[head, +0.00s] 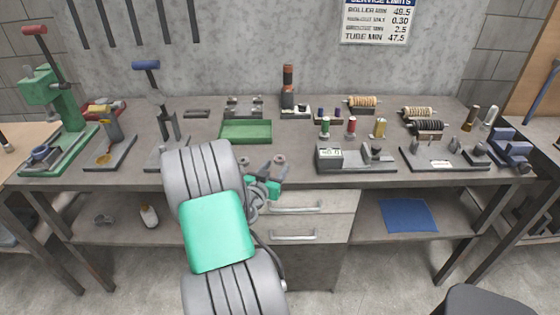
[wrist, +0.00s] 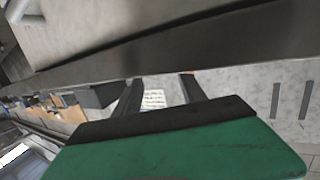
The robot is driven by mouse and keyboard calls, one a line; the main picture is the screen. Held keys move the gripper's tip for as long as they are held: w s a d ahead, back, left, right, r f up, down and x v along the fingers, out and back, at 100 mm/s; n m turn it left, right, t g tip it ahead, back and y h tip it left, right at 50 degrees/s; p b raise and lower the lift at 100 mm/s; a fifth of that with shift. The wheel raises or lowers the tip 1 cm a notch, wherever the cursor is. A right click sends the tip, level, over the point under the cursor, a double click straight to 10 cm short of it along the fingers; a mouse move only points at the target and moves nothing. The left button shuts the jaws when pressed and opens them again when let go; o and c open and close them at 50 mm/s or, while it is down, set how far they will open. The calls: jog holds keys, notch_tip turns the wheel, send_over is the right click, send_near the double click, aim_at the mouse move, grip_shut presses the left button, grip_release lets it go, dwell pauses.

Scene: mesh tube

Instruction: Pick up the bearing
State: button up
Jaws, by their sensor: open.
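Two small round pieces lie near the bench's front edge in the head view, a reddish-brown one (head: 279,160) and a greyer one (head: 244,161). Either may be the bearing; they are too small to tell. My gripper (head: 277,177) is at the front edge of the bench, close to the reddish-brown piece and seemingly apart from it. In the wrist view my gripper (wrist: 160,86) shows two dark fingers spread apart with nothing between them. No bearing shows in the wrist view. My arm hides part of the bench front.
The grey bench (head: 300,176) carries a green tray (head: 246,131) behind the round pieces. A gauge fixture with a display (head: 330,158) stands to the right, and a lever press (head: 167,125) to the left. Drawers (head: 300,202) sit below the bench top.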

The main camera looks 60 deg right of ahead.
aim_at(280, 160)
jog(key=d, duration=0.1)
jog(key=d+p, duration=0.1)
jog(key=d, duration=0.2)
jog(key=shift+w+d+f, duration=0.4)
jog(key=shift+c, duration=0.5)
grip_shut()
